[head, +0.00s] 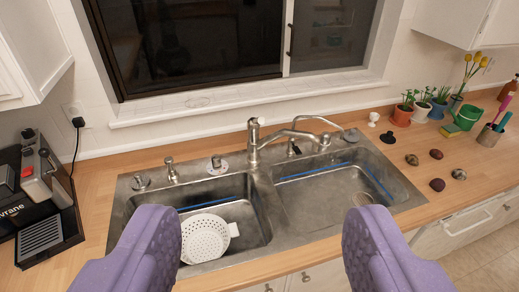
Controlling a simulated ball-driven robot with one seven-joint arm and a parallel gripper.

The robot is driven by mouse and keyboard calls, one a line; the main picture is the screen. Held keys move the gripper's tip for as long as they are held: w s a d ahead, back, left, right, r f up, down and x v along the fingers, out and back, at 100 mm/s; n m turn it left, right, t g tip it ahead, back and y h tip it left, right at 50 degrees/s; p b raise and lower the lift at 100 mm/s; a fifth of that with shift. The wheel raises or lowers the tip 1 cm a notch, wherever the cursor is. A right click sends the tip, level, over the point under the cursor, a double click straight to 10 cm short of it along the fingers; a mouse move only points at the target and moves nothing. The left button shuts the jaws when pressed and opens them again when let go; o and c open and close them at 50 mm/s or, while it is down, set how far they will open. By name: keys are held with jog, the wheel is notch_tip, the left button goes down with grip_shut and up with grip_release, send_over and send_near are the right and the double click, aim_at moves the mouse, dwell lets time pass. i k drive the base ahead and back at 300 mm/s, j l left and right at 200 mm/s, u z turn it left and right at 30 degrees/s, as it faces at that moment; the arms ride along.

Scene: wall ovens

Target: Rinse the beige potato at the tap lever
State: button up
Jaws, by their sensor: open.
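The metal tap (255,145) stands at the back of the double sink, between its basins, with its lever on top and its spout reaching right over the right basin (320,195). Several small round objects lie on the counter right of the sink: a brown one (411,159), a dark red one (436,154), another dark red one (437,185) and a lighter brown one (459,174). I cannot tell which, if any, is the beige potato. My gripper (268,240) has two purple fingers wide apart in front of the sink, with nothing between them.
A white colander (205,238) sits in the left basin. A coffee machine (40,190) stands at the left. Potted plants (403,112), a green watering can (467,116) and a pen cup (488,136) stand at the right back. The window (210,45) is behind the sink.

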aim_at(261, 121)
jog(key=k+l+u, duration=0.1)
jog(key=k, duration=0.45)
jog(key=i+l+u, duration=0.25)
jog(key=i+l, duration=0.4)
jog(key=i, duration=0.4)
jog(key=i+l+u, duration=0.2)
jog(key=i+l, duration=0.65)
jog(key=i, duration=0.1)
